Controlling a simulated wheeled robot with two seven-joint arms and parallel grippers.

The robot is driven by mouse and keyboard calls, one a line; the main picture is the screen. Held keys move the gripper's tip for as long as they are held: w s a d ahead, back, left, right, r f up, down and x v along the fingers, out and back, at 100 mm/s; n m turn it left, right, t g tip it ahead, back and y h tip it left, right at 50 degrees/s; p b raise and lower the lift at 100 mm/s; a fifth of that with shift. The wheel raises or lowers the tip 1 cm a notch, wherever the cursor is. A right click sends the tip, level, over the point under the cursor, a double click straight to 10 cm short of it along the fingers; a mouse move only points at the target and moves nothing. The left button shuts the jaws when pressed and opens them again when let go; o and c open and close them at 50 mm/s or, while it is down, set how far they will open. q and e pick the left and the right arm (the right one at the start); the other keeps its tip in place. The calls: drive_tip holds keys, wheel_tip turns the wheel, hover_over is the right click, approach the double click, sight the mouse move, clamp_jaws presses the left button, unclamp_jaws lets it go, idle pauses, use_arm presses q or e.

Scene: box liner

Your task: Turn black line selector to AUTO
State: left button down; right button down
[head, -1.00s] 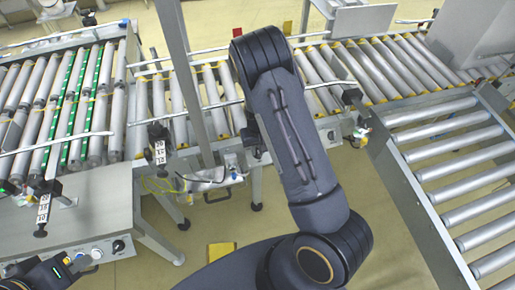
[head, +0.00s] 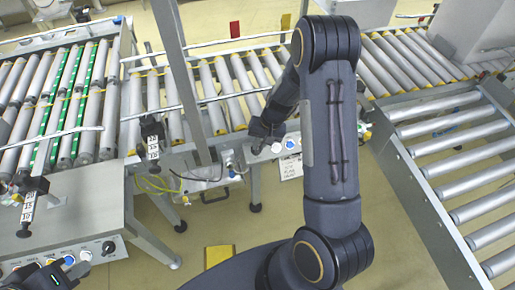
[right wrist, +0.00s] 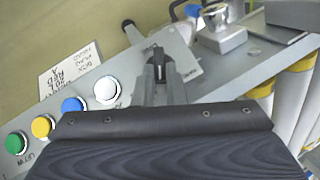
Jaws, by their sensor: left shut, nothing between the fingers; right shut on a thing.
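The black line selector (right wrist: 159,64) is a dark knob on a grey control panel (right wrist: 95,105). In the right wrist view, the fingers of my right gripper (right wrist: 162,82) are shut on it. Its printed positions are too small or hidden to read. In the head view my right gripper (head: 260,141) reaches the panel on the front of the roller conveyor, partly hidden by my arm. My left gripper (head: 45,279) is at the lower left, shut and empty, cut by the picture edge.
White (right wrist: 107,89), blue (right wrist: 73,108), yellow (right wrist: 42,126) and green (right wrist: 15,143) buttons line the panel beside the selector. A paper label (right wrist: 77,68) hangs beside them. Another panel with a black knob (head: 108,247) is at lower left. Roller conveyors (head: 455,150) flank the open floor.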

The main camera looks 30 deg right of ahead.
drive_tip(key=m+y+b, duration=0.1)
drive_tip(key=b, duration=0.1)
drive_tip(key=f+m+t+b, duration=0.1)
drive_tip(key=b, duration=0.1)
drive_tip(key=shift+s+a+y, duration=0.15)
drive_tip(key=shift+s+y, duration=0.2)
drive_tip(key=shift+y, duration=0.05)
drive_tip(key=shift+r+m+t+b, duration=0.1)
drive_tip(key=shift+m+t+b, duration=0.2)
drive_tip(key=shift+m+b, duration=0.15)
drive_tip(key=shift+a, duration=0.1)
drive_tip(key=c, duration=1.9)
unclamp_jaws()
drive_tip(key=o, duration=0.4)
drive_tip(key=shift+w, duration=0.15)
drive_tip(key=shift+d+r, duration=0.1)
drive_tip(key=shift+d, duration=0.25)
